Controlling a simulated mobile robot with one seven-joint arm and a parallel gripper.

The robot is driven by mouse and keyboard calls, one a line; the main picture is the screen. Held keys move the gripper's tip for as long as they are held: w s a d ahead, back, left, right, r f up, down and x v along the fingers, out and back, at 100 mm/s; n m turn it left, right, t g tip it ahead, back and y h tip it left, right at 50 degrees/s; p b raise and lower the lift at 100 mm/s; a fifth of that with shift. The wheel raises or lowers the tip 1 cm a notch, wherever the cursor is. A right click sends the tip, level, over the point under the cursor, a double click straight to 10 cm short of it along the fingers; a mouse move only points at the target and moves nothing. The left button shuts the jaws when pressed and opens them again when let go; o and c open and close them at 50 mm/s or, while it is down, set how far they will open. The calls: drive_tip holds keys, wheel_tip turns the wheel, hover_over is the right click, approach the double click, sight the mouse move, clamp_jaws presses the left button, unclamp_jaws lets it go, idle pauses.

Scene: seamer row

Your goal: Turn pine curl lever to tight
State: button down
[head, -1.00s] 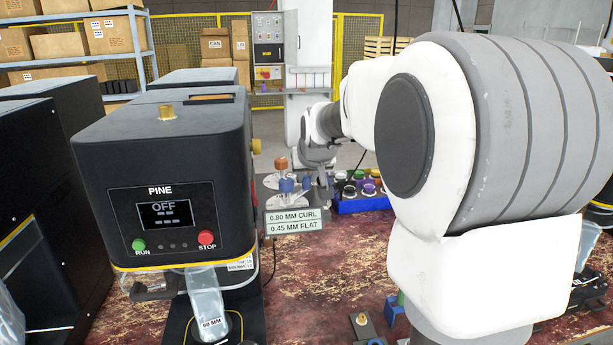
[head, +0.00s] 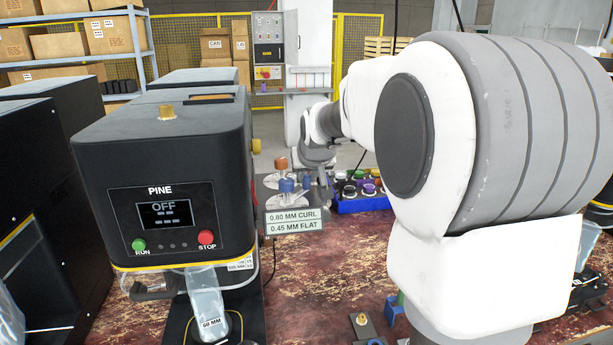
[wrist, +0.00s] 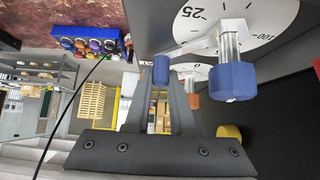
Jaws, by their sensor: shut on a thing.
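The Pine machine (head: 165,190) is black, with a screen reading OFF, at the left in the head view. On its right side a small shelf carries an orange-topped lever post (head: 281,162) and a blue-topped one (head: 286,185) over white dials. In the wrist view the nearer lever has a large blue hub (wrist: 233,82), a white dial (wrist: 262,22) marked 25 and 100, and a bar ending in a small blue grip (wrist: 161,69). My gripper (wrist: 161,84) is shut on that grip. An orange hub (wrist: 192,88) is behind. The frames do not name which lever is curl.
A label plate (head: 293,221) reads 0.80 MM CURL and 0.45 MM FLAT below the levers. A blue tray of coloured caps (head: 362,195) lies right of them. A brass knob (head: 256,146) juts from the machine's side.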

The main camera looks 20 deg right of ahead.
sight(316, 196)
drive_tip(key=shift+s, duration=0.1)
drive_tip(key=m+h+b, duration=0.1)
drive_tip(key=b, duration=0.1)
drive_tip(key=s+m+b, duration=0.1)
drive_tip(key=b, duration=0.1)
drive_tip(key=s+d+m+g+h+b, duration=0.1)
drive_tip(key=b, duration=0.1)
drive_tip(key=shift+f+m+h, duration=0.25)
drive_tip(key=shift+m+h, duration=0.05)
drive_tip(key=s+m+h+b, duration=0.1)
drive_tip(key=m+b, duration=0.1)
drive_tip(key=b, duration=0.1)
drive_tip(key=shift+g, duration=0.4)
drive_tip(key=shift+s+d+r+m+g+h+b, duration=0.1)
drive_tip(key=shift+s+r+m+g+h+b, duration=0.1)
drive_tip(key=shift+s+m+g+h+b, duration=0.55)
drive_tip(key=shift+m, duration=0.25)
drive_tip(key=c, duration=0.8)
unclamp_jaws()
drive_tip(key=shift+o, duration=0.2)
drive_tip(key=shift+r, duration=0.15)
